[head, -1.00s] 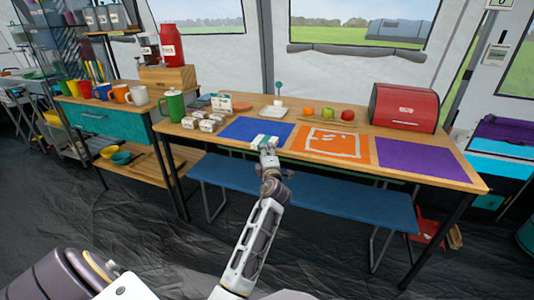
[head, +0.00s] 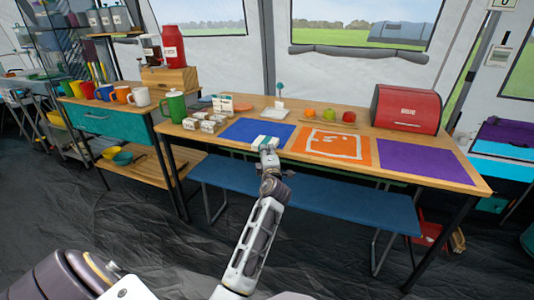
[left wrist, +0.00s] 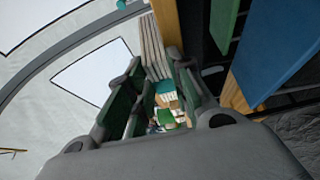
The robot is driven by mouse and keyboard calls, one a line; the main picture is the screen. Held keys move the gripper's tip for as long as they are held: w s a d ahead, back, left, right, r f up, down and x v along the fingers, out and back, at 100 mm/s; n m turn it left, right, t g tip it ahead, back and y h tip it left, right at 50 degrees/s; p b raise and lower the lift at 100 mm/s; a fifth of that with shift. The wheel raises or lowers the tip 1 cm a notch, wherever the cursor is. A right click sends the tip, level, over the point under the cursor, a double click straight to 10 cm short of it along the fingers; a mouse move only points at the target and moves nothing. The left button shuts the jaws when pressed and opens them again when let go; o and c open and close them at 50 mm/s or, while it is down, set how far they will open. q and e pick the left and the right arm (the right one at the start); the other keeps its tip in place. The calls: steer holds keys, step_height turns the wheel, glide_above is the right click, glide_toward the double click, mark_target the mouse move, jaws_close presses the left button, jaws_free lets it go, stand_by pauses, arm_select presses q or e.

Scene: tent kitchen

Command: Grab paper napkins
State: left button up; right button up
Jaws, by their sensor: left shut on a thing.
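In the left wrist view, the dark fingers of my left gripper (left wrist: 155,95) frame a pale layered stack (left wrist: 153,46) and smaller teal and beige shapes (left wrist: 167,95). I cannot tell whether the packet touches the table. My right gripper is not in view.
The wooden table (head: 468,183) carries blue (head: 240,130), orange (head: 310,153) and purple (head: 422,162) mats. A blue bench (head: 340,205) stands below the front edge.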

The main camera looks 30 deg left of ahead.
arm_select(q)
steer(key=shift+f, duration=0.2)
jaws_close()
step_height(320, 180, up, 3)
steer(key=shift+f+p, duration=0.2)
steer(key=shift+p, duration=0.3)
